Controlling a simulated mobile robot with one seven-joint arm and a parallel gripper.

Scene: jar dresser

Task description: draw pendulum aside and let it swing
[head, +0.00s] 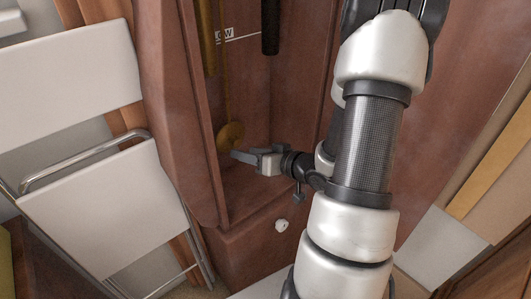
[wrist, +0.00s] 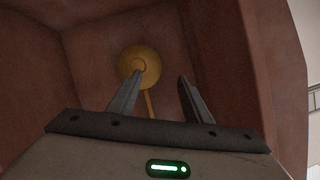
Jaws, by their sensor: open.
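The pendulum has a round brass bob (head: 230,136) on a thin brass rod (head: 224,85) and hangs inside a tall reddish-brown wooden case (head: 165,115). My gripper (head: 240,155) reaches into the case's lower part, just below and beside the bob. In the wrist view the bob (wrist: 142,55) lies beyond the fingertips, and the left finger overlaps its lower edge. Part of the rod (wrist: 149,103) shows between the two fingers in the picture. My gripper (wrist: 160,78) is open with nothing held. I cannot tell whether a finger touches the bob.
Inside the case hang a brass cylinder (head: 206,40) and a dark cylinder (head: 270,28), with a white label (head: 223,35) between them. The case walls stand close around my gripper. A white knob (head: 281,225) sits below the opening. White folding chairs (head: 105,210) stand left.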

